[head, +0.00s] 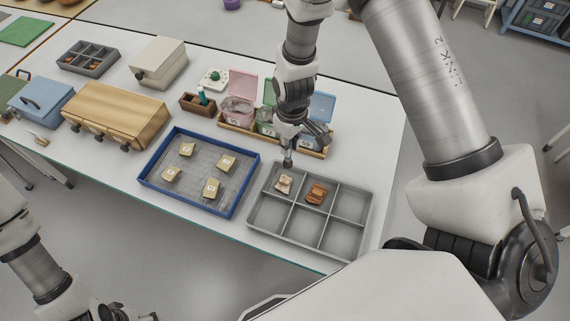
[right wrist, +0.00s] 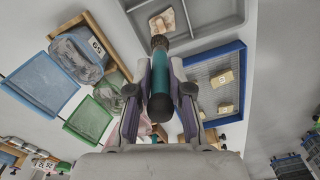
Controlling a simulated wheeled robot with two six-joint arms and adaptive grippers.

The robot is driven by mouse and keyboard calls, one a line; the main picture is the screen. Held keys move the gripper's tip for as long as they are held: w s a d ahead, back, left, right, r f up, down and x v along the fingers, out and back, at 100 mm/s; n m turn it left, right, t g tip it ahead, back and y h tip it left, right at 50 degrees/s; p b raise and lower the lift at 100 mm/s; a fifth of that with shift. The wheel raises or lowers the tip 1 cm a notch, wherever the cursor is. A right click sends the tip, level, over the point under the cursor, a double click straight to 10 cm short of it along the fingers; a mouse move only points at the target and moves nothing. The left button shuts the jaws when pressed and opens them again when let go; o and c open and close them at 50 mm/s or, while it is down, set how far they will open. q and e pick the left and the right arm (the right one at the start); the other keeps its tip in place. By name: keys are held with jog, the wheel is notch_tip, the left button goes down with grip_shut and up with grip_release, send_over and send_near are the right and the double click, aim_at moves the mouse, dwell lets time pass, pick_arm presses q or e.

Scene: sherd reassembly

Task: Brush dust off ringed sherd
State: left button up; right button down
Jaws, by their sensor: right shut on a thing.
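My right gripper (head: 303,134) is shut on a teal-handled brush (right wrist: 160,80) with a dark end. The brush tip points down over the grey compartment tray (head: 258,221), close to a pale, dusty-looking sherd (head: 284,184) in its back left compartment. That sherd also shows in the right wrist view (right wrist: 168,21), just past the brush tip; I cannot tell whether they touch. An orange-brown sherd (head: 317,194) lies in the compartment to its right. Rings on either sherd are too small to make out. My left gripper (head: 122,313) is partly cut off at the bottom edge.
A blue-rimmed tray (head: 233,211) with several tan labelled blocks stands left of the grey tray. Behind are open pink, green and blue lidded bins (head: 243,88) in a wooden rack. A wooden drawer box (head: 119,105) stands further left. The other grey compartments are empty.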

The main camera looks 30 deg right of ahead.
aim_at(289, 160)
jog(key=shift+f, duration=0.1)
jog(key=shift+f+b, duration=2.5)
jog(key=shift+f, duration=0.85)
jog(key=shift+f+b, duration=0.9)
jog(key=shift+f, duration=0.2)
